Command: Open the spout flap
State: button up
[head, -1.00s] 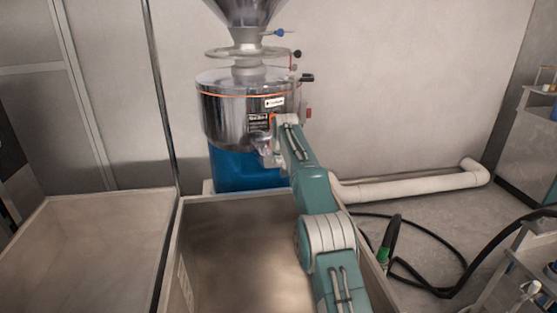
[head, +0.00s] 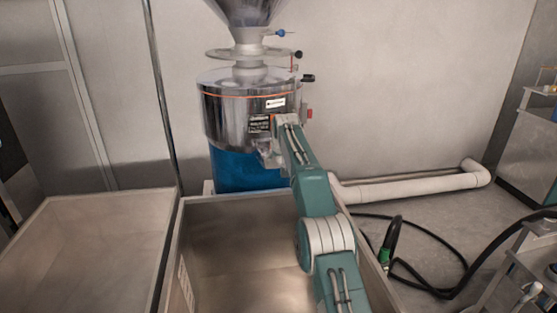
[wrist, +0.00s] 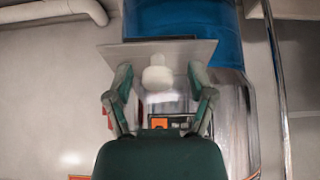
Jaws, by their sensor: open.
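The grinder (head: 225,120) has a shiny metal drum on a blue base. In the wrist view, where the grinder appears upside down, the spout flap (wrist: 190,50) is a flat grey plate in front of the blue base. A pale rounded knob (wrist: 158,78) stands out from it. My gripper (wrist: 160,76) is open, with one finger on each side of the knob and a visible gap on both sides. In the head view my gripper (head: 270,152) is at the front of the drum, and my wrist and arm partly hide the spout area.
A large open metal bin (head: 235,250) stands below and in front of the grinder, under my arm. Another bin (head: 90,240) is to its left. A pale pipe (head: 410,187) and a black hose (head: 440,240) lie on the floor at right.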

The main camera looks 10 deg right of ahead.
jog(key=v, duration=1.1)
jog(key=shift+s+r, duration=0.25)
jog(key=shift+r, duration=0.1)
jog(key=shift+c, duration=0.2)
